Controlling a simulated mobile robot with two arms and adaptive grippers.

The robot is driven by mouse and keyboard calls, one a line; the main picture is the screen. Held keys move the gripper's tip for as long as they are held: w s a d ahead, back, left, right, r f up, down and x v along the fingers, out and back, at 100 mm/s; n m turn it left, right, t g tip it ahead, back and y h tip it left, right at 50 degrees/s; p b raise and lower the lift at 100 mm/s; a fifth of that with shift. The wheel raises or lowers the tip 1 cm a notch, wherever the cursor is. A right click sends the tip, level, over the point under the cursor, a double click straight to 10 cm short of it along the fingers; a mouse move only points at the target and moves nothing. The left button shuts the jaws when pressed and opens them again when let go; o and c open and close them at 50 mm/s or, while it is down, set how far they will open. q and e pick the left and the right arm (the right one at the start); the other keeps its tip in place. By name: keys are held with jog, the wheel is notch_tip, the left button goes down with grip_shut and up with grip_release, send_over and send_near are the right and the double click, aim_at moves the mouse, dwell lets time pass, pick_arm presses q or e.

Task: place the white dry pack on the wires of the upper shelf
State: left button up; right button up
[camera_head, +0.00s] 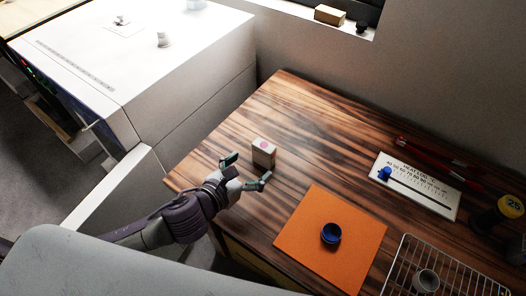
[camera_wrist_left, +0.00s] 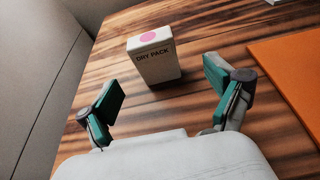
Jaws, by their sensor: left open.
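The white dry pack (camera_head: 263,153) stands upright on the wooden table in the head view, with a pink dot on its top. It also shows in the left wrist view (camera_wrist_left: 154,60), its "DRY PACK" lettering facing the camera. My left gripper (camera_head: 246,172) is open and empty just in front of the pack. In the left wrist view its fingers (camera_wrist_left: 165,95) are spread to either side, with the pack beyond the fingertips and apart from them. The oven's upper shelf does not show clearly. My right gripper is not in view.
The white oven body (camera_head: 150,60) stands left of the table. An orange mat (camera_head: 300,235) with a blue cup (camera_head: 331,233) lies right of my gripper. A wire rack (camera_head: 395,275) with a grey cup is at lower right. A heat log board (camera_head: 430,190) lies further back. Table behind the pack is clear.

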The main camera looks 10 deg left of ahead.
aim_at(261, 152)
pick_arm(q)
jog(key=shift+x, duration=0.95)
jog(key=shift+w+d+f, duration=0.1)
jog(key=shift+w+d, duration=0.15)
jog(key=shift+w, duration=0.6)
jog(key=shift+w+d+f, duration=0.1)
jog(key=shift+w+d, duration=0.15)
jog(key=shift+w, duration=0.65)
jog(key=shift+w+d+f, duration=0.15)
jog(key=shift+w+d, duration=0.1)
jog(key=shift+w, duration=0.6)
jog(key=shift+c, duration=0.4)
jog(key=c, duration=1.3)
jog(key=shift+r, duration=0.15)
jog(key=shift+c, duration=0.2)
